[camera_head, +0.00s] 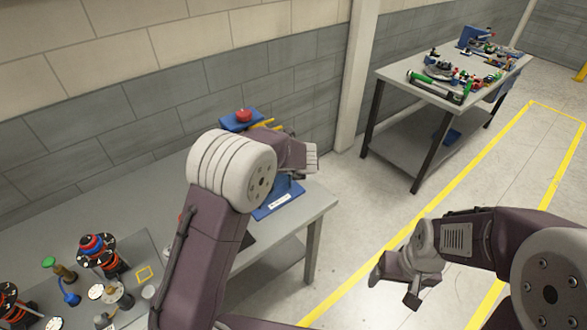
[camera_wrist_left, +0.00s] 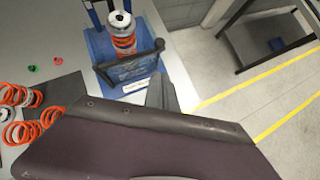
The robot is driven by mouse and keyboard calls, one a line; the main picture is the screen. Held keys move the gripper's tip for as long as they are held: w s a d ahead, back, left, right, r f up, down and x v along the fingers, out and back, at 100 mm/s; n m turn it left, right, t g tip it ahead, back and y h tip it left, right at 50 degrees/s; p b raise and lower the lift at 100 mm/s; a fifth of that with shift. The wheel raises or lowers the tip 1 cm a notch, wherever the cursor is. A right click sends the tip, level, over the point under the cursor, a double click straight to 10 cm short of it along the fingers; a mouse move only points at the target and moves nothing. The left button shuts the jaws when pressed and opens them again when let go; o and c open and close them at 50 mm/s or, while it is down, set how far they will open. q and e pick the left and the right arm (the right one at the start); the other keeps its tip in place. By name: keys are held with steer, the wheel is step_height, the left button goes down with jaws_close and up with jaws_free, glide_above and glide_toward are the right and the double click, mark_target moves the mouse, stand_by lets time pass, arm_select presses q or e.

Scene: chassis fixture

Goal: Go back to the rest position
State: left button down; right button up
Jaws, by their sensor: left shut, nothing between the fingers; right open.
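My left arm reaches across the near workbench in the head view. Its gripper (camera_head: 312,158) is beside the upper part of a blue fixture (camera_head: 272,208), mostly hidden behind the arm. In the left wrist view the left gripper's fingers (camera_wrist_left: 160,92) are together and empty, close to the fixture's dark front bar (camera_wrist_left: 130,65). An orange spring (camera_wrist_left: 123,40) stands upright in the fixture. My right gripper (camera_head: 393,288) is open and empty, over the floor to the right of the bench.
The near workbench (camera_head: 318,205) carries several spring and shock parts (camera_head: 97,250) at left. A red button (camera_head: 244,115) tops the fixture. A second table (camera_head: 395,78) with parts stands at back right. Floor between is clear, with yellow lines.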

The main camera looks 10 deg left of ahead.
arm_select(q)
steer(key=d+v, duration=0.1)
steer(key=v, duration=0.4)
steer(key=s+a+r+m+t+b, duration=0.15)
steer(key=a+m+b, duration=0.35)
steer(key=a, duration=0.5)
steer(key=s+f+m+g+h, duration=0.1)
steer(key=s+f+m+g, duration=0.3)
steer(key=s+m, duration=0.9)
steer(key=s+d+f+m+g+h, duration=0.1)
steer(key=s+f+m+g, duration=0.3)
steer(key=s+f+m, duration=0.6)
steer(key=s+m, duration=0.3)
steer(key=m, duration=0.7)
steer(key=shift+s+f+m, duration=0.25)
steer(key=shift+f+m, duration=0.05)
steer(key=shift+m, duration=0.1)
arm_select(e)
step_height(320, 180, down, 6)
steer(key=shift+s+d+r, duration=0.1)
steer(key=shift+s+r, duration=0.05)
steer(key=shift+r, duration=0.1)
arm_select(q)
steer(key=shift+d+g, duration=0.1)
steer(key=shift+g, duration=0.15)
